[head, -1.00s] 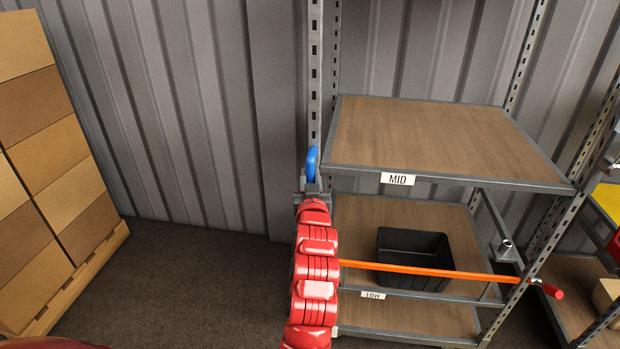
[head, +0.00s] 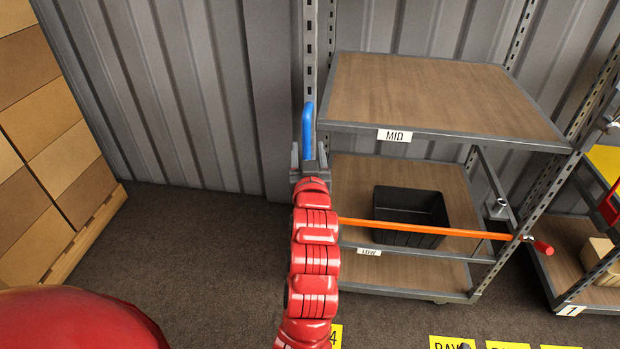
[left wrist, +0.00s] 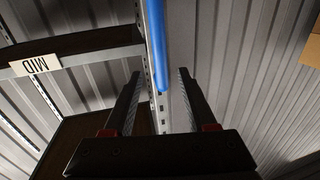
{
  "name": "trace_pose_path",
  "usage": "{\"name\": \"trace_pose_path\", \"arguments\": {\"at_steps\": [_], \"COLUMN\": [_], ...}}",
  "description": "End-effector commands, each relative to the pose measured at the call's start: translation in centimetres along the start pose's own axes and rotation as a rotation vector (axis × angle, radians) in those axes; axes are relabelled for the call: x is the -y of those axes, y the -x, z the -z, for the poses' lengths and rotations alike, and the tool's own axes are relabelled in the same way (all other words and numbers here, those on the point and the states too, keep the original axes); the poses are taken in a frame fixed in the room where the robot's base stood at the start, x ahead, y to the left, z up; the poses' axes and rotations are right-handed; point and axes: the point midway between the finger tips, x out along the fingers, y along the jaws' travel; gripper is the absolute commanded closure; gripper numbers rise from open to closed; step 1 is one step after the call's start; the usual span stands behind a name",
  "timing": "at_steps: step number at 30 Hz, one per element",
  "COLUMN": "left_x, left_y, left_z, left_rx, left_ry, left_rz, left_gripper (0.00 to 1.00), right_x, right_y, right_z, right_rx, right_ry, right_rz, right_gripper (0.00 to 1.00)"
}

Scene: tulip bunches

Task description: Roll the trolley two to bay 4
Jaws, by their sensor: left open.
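A grey-framed shelf unit (head: 450,131) with wooden decks stands ahead, its decks labelled MID and LOW. No number shows on it, so I cannot tell whether it is trolley two. An upright blue handle (head: 307,124) is at its left side; it also shows in the left wrist view (left wrist: 156,45). My left gripper (head: 309,158) is open just below the handle in the head view. In the left wrist view the handle appears between the open fingers; contact is unclear. Yellow floor labels are at the bottom, one ending in 4 (head: 335,336). My right gripper is not visible.
A black bin (head: 410,232) sits on the LOW deck behind an orange bar (head: 425,229). Another shelf unit, labelled 1 (head: 570,311), stands at the right. Stacked cartons (head: 55,150) on a pallet stand at the left. Dark floor (head: 190,250) between is clear.

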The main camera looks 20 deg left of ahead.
Motion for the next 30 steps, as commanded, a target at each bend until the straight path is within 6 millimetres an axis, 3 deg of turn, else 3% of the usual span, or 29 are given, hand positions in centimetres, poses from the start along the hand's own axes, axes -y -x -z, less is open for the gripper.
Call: {"name": "trace_pose_path", "arguments": {"at_steps": [5,6,9,16,21,30], "left_x": [-0.2,-0.2,-0.2,-0.1,-0.1,0.0], "left_y": [5.0,5.2,6.2,8.9,10.1,10.3], "left_z": [-0.1,0.8,0.8,0.3,0.1,-0.1], "left_rx": [-0.001,0.007,0.010,0.008,0.006,0.002], "left_ry": [-0.001,0.001,0.004,-0.001,0.001,-0.001], "left_rz": [-0.007,-0.004,-0.004,-0.002,-0.001,0.000], "left_gripper": [0.43,0.43,0.43,0.43,0.43,0.43], "right_x": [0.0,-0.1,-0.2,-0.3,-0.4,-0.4], "right_y": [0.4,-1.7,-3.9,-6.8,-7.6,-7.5], "right_z": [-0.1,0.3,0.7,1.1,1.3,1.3], "right_rx": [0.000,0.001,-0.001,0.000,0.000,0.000], "right_ry": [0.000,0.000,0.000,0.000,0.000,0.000], "right_rz": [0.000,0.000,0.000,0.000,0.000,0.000], "right_gripper": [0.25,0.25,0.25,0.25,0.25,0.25]}}
